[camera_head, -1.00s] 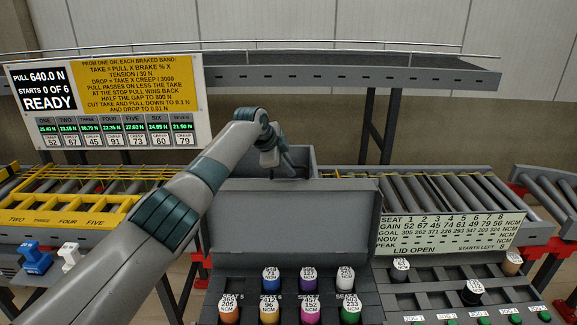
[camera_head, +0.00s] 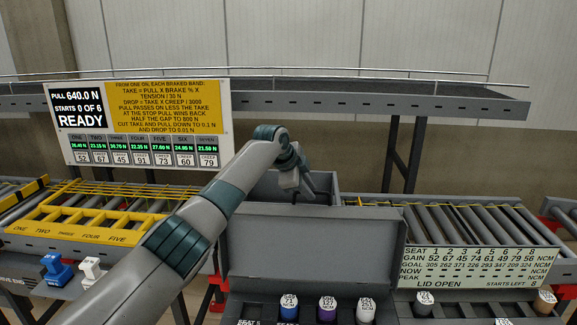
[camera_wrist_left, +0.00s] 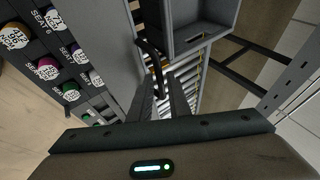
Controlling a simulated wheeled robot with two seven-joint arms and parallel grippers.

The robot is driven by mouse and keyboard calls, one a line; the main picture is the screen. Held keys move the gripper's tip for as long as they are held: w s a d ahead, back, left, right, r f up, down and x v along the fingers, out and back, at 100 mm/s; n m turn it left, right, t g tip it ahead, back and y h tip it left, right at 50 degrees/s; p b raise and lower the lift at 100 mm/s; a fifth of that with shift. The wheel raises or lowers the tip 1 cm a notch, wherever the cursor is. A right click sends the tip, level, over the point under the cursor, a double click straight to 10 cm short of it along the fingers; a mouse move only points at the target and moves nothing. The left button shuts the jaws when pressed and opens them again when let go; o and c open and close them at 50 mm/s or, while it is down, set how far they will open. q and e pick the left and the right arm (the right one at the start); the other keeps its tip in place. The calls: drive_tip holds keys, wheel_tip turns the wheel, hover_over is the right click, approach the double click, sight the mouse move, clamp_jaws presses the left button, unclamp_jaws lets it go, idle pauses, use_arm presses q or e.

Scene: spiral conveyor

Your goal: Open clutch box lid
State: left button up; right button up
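The clutch box lid (camera_head: 315,247) is a wide grey panel standing raised in the middle of the head view. A dark grey box cavity shows behind its top edge. The sign beside it reads LID OPEN. My left gripper (camera_head: 301,190) is at the far side of the lid's top edge, pointing down. Its fingers look apart, with nothing clearly held. In the left wrist view the dark fingers (camera_wrist_left: 162,98) lie near a dark curved bar (camera_wrist_left: 150,55); contact cannot be told. My right gripper is not in view.
Several labelled, coloured cylinders (camera_head: 327,308) stand in front of the lid. The readout sign (camera_head: 478,267) is to the right, before a roller conveyor (camera_head: 455,222). A yellow-framed conveyor (camera_head: 85,222) lies left. A grey rail shelf (camera_head: 400,104) crosses the back.

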use_arm(q)
drive_tip(key=b+v, duration=0.5)
drive_tip(key=v, duration=0.9)
drive_tip(key=shift+a+r+b, duration=0.25)
drive_tip(key=shift+b, duration=0.1)
drive_tip(key=shift+s, duration=0.15)
